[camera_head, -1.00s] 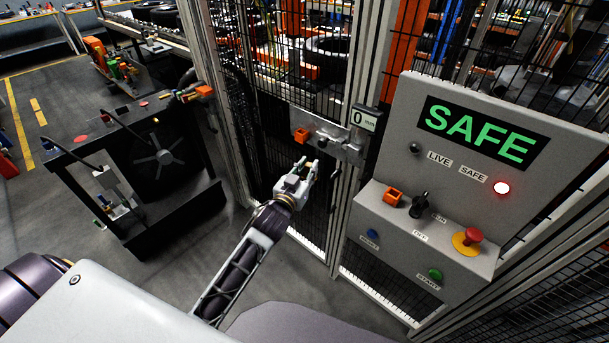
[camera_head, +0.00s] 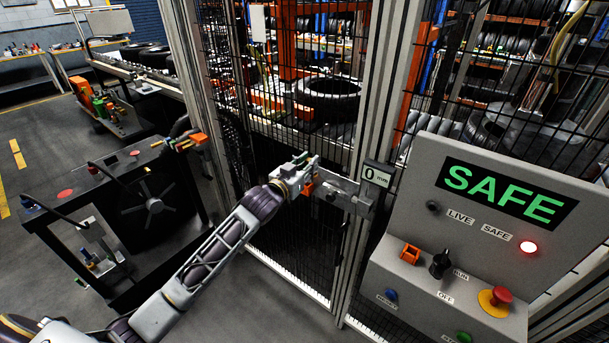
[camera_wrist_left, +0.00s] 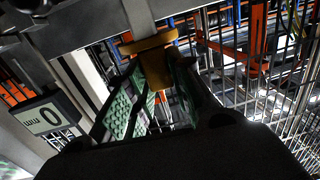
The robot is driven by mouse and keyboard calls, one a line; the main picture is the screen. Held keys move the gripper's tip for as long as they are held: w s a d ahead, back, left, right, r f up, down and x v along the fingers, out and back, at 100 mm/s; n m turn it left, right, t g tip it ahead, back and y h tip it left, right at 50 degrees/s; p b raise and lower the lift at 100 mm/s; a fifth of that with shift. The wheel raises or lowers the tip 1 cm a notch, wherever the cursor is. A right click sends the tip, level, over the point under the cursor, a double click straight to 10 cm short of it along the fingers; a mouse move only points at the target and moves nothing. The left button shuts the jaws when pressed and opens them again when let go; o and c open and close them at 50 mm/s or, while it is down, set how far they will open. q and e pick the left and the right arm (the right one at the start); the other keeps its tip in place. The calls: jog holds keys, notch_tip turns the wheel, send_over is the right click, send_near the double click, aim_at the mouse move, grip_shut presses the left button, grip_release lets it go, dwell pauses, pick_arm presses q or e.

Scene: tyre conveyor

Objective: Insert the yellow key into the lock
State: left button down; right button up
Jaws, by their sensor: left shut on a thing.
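My left gripper (camera_head: 308,172) is at the metal latch plate (camera_head: 340,190) on the fence gate. An orange-yellow key (camera_head: 308,188) shows just below its fingers in the head view. In the left wrist view the key (camera_wrist_left: 155,68) is an amber block with a wider flange, between the green-padded fingers, which are shut on it. The flange is close against a grey metal bar (camera_wrist_left: 140,18); I cannot tell whether they are joined. An orange block (camera_head: 410,254) sits on the control box beside a black switch (camera_head: 440,265); I cannot tell which part is the lock. My right gripper is out of view.
The grey control box (camera_head: 400,280) with a green SAFE display (camera_head: 508,194) stands right of the gate. Mesh fence closes off the back.

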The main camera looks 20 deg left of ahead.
aim_at(314, 149)
pick_arm(q)
jog(key=w, duration=0.1)
jog(key=w+a+r, duration=0.1)
jog(key=w+p, duration=0.1)
jog(key=shift+a+r+m, duration=0.25)
jog(key=shift+r+m, duration=0.05)
jog(key=shift+w+a+f+h, duration=0.2)
jog(key=shift+w+a+h, duration=0.05)
jog(key=shift+w+h, duration=0.25)
jog(key=shift+w+a+f, duration=0.25)
jog(key=shift+w, duration=0.1)
jog(key=shift+p, duration=0.45)
jog(key=shift+f+b, duration=0.3)
jog(key=shift+f, duration=0.25)
jog(key=shift+f+b, duration=1.2)
jog(key=shift+f, duration=1.3)
jog(key=shift+f+b, duration=0.45)
jog(key=shift+f, duration=0.65)
jog(key=shift+f, duration=0.2)
